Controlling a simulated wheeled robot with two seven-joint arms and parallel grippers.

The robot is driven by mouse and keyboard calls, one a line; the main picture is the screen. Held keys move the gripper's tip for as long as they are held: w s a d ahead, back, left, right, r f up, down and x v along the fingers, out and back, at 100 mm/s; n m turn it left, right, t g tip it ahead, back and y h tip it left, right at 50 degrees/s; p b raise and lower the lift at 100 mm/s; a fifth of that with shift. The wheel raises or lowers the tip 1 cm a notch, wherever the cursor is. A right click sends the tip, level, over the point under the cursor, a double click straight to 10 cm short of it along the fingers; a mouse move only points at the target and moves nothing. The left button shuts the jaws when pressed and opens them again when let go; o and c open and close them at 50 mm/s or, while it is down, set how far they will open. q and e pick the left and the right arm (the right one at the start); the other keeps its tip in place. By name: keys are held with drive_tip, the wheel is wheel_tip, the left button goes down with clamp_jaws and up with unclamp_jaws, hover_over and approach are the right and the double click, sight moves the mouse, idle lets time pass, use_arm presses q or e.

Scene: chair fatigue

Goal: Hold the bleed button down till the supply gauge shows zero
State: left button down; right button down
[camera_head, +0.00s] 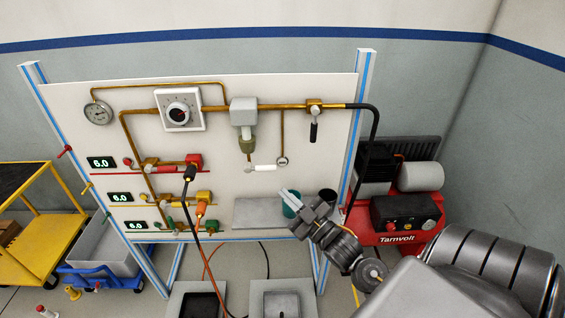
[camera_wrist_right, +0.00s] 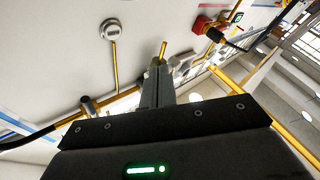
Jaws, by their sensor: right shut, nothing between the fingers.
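A round white dial gauge (camera_head: 98,112), likely the supply gauge, is at the panel's upper left; its reading is too small to make out. A smaller round gauge (camera_head: 282,161) hangs on a brass pipe lower right of it. I cannot tell which fitting is the bleed button. My right gripper (camera_head: 286,193) is shut and empty, in front of the panel's lower right part, below the small gauge. In the right wrist view its fingers (camera_wrist_right: 160,85) are together, and a brass piece (camera_wrist_right: 162,49) shows just beyond their tips. My left gripper is not in view.
Three displays, such as the top one (camera_head: 102,162), read 6.0. A black hose (camera_head: 374,150) runs down to the red compressor (camera_head: 395,239). A yellow cart (camera_head: 40,225) stands left.

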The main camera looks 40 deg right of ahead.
sight(282, 162)
drive_tip(key=shift+s+r, duration=0.1)
drive_tip(key=shift+r, duration=0.45)
drive_tip(key=shift+d, duration=0.1)
drive_tip(key=shift+w+d+b, duration=0.35)
drive_tip(key=shift+w+d, duration=0.5)
drive_tip(key=shift+w, duration=0.35)
drive_tip(key=shift+w+d+b, duration=0.35)
drive_tip(key=shift+w+d, duration=0.55)
drive_tip(key=shift+w, duration=0.25)
drive_tip(key=shift+w+d+b, duration=0.35)
drive_tip(key=shift+w+d, duration=0.5)
drive_tip(key=shift+w, duration=0.35)
drive_tip(key=shift+w, duration=0.1)
drive_tip(key=shift+w+d, duration=0.25)
drive_tip(key=shift+w+d, duration=0.2)
drive_tip(key=shift+w, duration=0.05)
idle(3.2)
